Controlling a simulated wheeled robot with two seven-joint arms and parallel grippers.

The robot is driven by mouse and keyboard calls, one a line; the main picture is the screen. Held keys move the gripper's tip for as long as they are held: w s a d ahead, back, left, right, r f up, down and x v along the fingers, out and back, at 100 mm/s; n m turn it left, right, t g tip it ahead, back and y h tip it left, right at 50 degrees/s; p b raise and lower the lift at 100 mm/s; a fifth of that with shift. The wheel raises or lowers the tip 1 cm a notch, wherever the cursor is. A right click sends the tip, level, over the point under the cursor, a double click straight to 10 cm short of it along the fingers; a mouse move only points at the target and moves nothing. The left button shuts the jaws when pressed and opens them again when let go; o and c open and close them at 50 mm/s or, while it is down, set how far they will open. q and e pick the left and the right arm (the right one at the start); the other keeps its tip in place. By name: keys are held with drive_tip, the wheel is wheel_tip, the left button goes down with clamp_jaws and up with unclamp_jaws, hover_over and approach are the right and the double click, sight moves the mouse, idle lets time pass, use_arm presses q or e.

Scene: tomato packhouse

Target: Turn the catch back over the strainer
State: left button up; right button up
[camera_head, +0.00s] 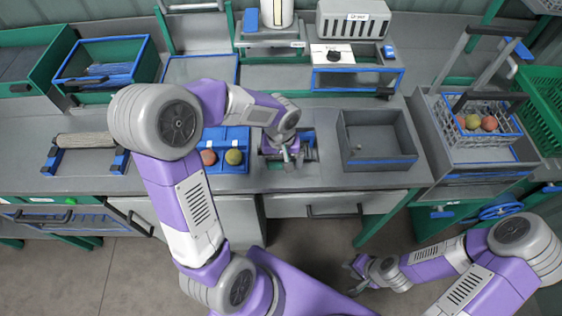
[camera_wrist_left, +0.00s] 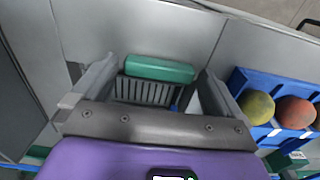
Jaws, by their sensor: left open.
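In the left wrist view a dark slotted grate, which looks like the strainer (camera_wrist_left: 143,90), lies in a recess in the grey bench. A green bar, which may be the catch (camera_wrist_left: 160,68), lies along its far edge. My left gripper (camera_wrist_left: 157,78) is open, with one finger on each side of the grate and bar; I cannot tell whether it touches either. In the head view my left gripper (camera_head: 291,157) hangs over this blue-edged station and hides much of it. My right gripper (camera_head: 357,274) is low in front of the bench, away from the station; its jaws are too small to read.
A blue tray with round fruit (camera_head: 224,168) stands just left of the station. A grey bin (camera_head: 376,150) stands to its right. A wire basket with fruit (camera_head: 472,128) is further right. A roller (camera_head: 85,139) lies at the left. Bare bench separates these.

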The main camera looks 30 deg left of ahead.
use_arm(q)
drive_tip(key=shift+f, duration=0.1)
drive_tip(key=c, duration=0.8)
drive_tip(key=shift+c, duration=0.2)
drive_tip(key=shift+m, duration=0.3)
drive_tip(key=m+p, duration=0.1)
drive_tip(key=m, duration=0.2)
drive_tip(key=shift+m, duration=0.3)
drive_tip(key=m+p, duration=0.1)
drive_tip(key=m, duration=0.3)
drive_tip(key=shift+m+p, duration=0.3)
drive_tip(key=shift+p, duration=0.1)
drive_tip(key=m+p, duration=0.1)
drive_tip(key=m, duration=0.3)
drive_tip(key=shift+m+p, duration=0.3)
drive_tip(key=shift+p, duration=0.1)
drive_tip(key=m+p, duration=0.2)
drive_tip(key=m, duration=0.2)
drive_tip(key=shift+m, duration=0.3)
drive_tip(key=shift+w, duration=0.1)
